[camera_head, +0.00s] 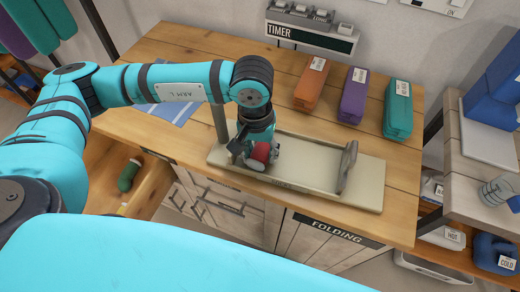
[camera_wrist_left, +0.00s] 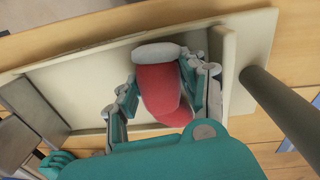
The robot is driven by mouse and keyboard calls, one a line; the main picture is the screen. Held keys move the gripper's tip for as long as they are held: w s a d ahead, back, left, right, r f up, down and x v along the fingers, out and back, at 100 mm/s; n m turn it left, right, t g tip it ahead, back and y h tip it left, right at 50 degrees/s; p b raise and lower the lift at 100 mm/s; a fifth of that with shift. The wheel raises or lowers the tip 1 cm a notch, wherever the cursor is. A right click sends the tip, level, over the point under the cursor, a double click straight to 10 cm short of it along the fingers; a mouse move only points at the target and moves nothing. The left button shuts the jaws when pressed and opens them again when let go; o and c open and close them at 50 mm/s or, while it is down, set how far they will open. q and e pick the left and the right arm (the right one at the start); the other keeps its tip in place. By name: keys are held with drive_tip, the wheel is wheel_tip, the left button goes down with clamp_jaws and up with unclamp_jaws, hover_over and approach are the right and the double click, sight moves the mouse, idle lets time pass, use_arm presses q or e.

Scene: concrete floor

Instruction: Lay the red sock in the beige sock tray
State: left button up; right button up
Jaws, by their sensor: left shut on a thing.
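The red sock (camera_head: 260,152), rolled up with a pale grey end, is held in my left gripper (camera_head: 256,158). In the left wrist view the sock (camera_wrist_left: 158,88) sits between the two fingers (camera_wrist_left: 165,95), which press on its sides. The beige sock tray (camera_head: 365,193) lies on the wooden counter. The gripper and sock are at the tray's left end, low over its floor; I cannot tell whether the sock touches it. The tray (camera_wrist_left: 85,88) also shows behind the sock in the wrist view. My right gripper is not in view.
A grey upright plate (camera_head: 347,166) stands in the tray's right part, and a post (camera_head: 219,118) rises by its left end. Orange (camera_head: 311,82), purple (camera_head: 354,94) and teal (camera_head: 397,110) bundles lie behind. An open drawer (camera_head: 150,190) at left holds a green roll (camera_head: 128,175).

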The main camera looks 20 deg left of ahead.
sight(257, 152)
use_arm(q)
drive_tip(key=shift+f, duration=0.1)
drive_tip(key=o, duration=0.5)
drive_tip(key=shift+c, duration=0.2)
drive_tip(key=shift+o, duration=0.8)
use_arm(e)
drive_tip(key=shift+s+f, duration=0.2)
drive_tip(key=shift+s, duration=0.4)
use_arm(q)
drive_tip(key=shift+r, duration=0.65)
wheel_tip(257, 152, up, 11)
drive_tip(key=b, duration=0.1)
drive_tip(key=shift+a, duration=0.35)
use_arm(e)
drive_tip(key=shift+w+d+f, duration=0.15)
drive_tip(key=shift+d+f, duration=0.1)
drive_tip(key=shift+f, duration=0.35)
